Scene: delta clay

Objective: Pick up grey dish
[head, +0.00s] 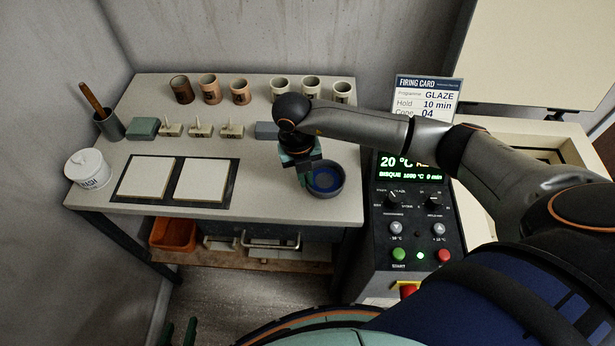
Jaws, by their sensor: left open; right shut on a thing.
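The grey dish (336,190), round with a blue inside, is at the front right of the worktable. My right gripper (308,182) reaches down to it from above and is shut on its left side. The gripper hides part of the dish's left rim. I cannot tell whether the dish still touches the tabletop. My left gripper (178,333) shows only as two green fingertips at the bottom edge of the view, apart, open and empty, low in front of the table.
The worktable (262,195) holds two pale tiles (200,180) on a dark board, a lidded white jar (88,168), a tool pot (108,125), small cones (200,130) and a back row of cups (240,92). A control panel (415,215) stands close right of the dish.

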